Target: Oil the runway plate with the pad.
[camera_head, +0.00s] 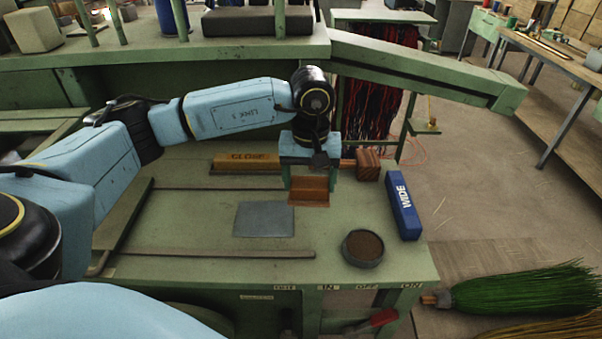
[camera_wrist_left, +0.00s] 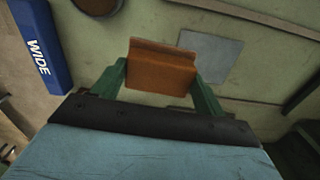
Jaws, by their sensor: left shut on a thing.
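My left gripper (camera_head: 310,184) is shut on an orange-brown block, the pad (camera_head: 309,192), above the green bench top. In the left wrist view the pad (camera_wrist_left: 161,70) sits between the two green fingers (camera_wrist_left: 160,80). The flat grey runway plate (camera_head: 264,220) lies on the bench, to the left of and nearer than the pad in the head view; it also shows in the left wrist view (camera_wrist_left: 208,55). The pad appears apart from the plate. The pad's underside is hidden. My right gripper is not in view.
A round tin (camera_head: 362,248) with dark brown contents stands at the front right. A blue bar marked WIDE (camera_head: 404,212) lies by the right edge. A yellowish bar (camera_head: 246,163) and a reddish-brown block (camera_head: 368,165) are at the back. Thin rails (camera_head: 215,253) run across the bench.

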